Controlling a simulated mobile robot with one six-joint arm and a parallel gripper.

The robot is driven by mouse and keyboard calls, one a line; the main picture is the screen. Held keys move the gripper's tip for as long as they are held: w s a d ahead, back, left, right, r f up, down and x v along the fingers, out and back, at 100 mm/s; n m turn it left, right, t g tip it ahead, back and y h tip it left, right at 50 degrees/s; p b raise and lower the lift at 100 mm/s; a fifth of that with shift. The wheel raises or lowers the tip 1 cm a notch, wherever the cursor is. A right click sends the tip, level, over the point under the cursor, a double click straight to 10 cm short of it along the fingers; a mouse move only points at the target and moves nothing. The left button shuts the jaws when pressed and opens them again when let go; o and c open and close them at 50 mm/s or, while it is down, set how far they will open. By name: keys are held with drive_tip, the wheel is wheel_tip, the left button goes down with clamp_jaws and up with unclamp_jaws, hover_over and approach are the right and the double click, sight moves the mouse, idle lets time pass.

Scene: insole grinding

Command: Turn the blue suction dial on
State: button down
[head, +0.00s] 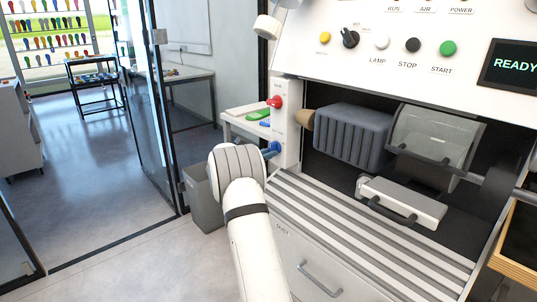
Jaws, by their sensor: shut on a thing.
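The blue suction dial (273,148) is on the narrow white side panel of the grinding machine, low down, below a red dial (275,101). My white arm reaches up from the bottom of the picture. Its rounded wrist is just left of and in front of the blue dial. My gripper (265,154) is mostly hidden behind the wrist, and only a small dark part shows against the dial. It is shut on the blue dial. The exact turn of the dial is hard to tell.
A green insole (258,115) and a blue insole (265,123) lie on a small white shelf (237,112) left of the panel. A grey bin (203,200) stands below. The slatted machine top (350,235) and a handled white block (405,200) are to the right.

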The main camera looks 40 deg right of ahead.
drive_tip(key=m+b, duration=1.2)
drive_tip(key=b, duration=0.1)
drive_tip(key=w+r+m+b, duration=0.1)
drive_tip(key=m+b, duration=0.4)
drive_tip(key=b, duration=0.2)
drive_tip(key=shift+w+a+m, duration=0.1)
drive_tip(key=shift+m, duration=0.3)
drive_tip(key=c, duration=1.3)
unclamp_jaws()
drive_tip(key=shift+r, duration=0.1)
drive_tip(key=a, duration=0.7)
drive_tip(key=shift+s+a+p, duration=0.3)
drive_tip(key=shift+a+p, duration=0.1)
